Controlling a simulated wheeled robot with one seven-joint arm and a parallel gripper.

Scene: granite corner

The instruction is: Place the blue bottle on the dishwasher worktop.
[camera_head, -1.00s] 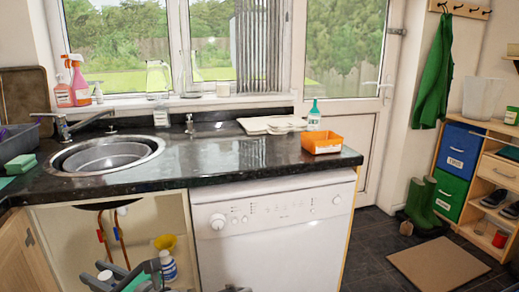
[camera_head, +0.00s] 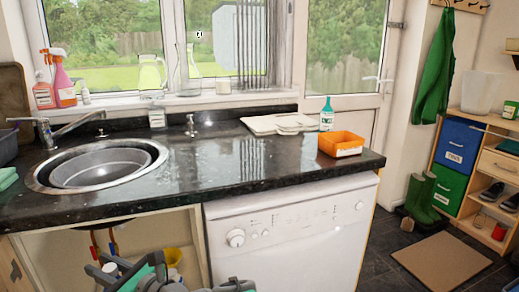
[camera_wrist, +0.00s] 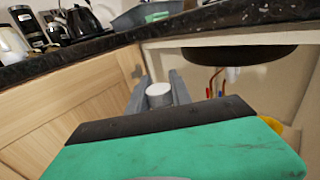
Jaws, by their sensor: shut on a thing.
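The dishwasher worktop (camera_head: 245,165) is dark, glossy granite above the white dishwasher (camera_head: 295,240). My gripper (camera_wrist: 158,80) is shut around the blue bottle, of which only the round white cap (camera_wrist: 159,95) shows between the fingers in the wrist view. The bottle's body is hidden behind my gripper. In the head view my gripper (camera_head: 108,268) is at the bottom left, below the worktop level, in front of the open space under the sink.
An orange tray (camera_head: 340,144), a teal-capped bottle (camera_head: 327,116) and white boards (camera_head: 275,123) stand toward the worktop's right and back. The sink (camera_head: 98,165) is at left. The middle of the worktop is clear.

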